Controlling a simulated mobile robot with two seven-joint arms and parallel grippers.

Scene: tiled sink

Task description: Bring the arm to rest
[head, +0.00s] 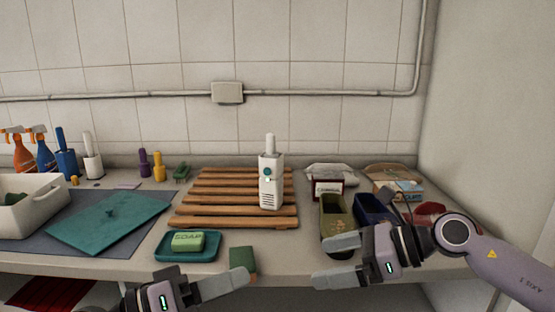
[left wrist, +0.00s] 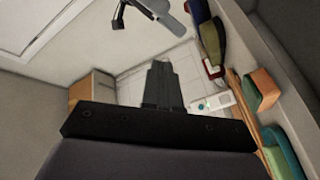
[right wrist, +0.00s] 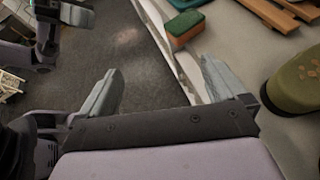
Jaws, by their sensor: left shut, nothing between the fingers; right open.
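My left gripper (head: 240,280) is shut and empty, low in front of the counter's front edge in the head view. Its closed fingers also show in the left wrist view (left wrist: 160,85), with nothing between them. My right gripper (head: 336,261) is open and empty at the counter's front edge, to the right of the left one. Its two spread fingers show in the right wrist view (right wrist: 160,66). My right arm (head: 490,258) comes in from the right. A green and orange sponge (head: 243,260) lies at the counter edge between the grippers, close behind the left fingertips.
A teal soap dish (head: 206,254) with green soap, a slatted wooden rack (head: 205,200) bearing a white device (head: 270,182), and an olive container (head: 337,222) beside a blue one (head: 372,207) stand near the edge. A white bin (head: 30,212) is at left. Space before the counter looks free.

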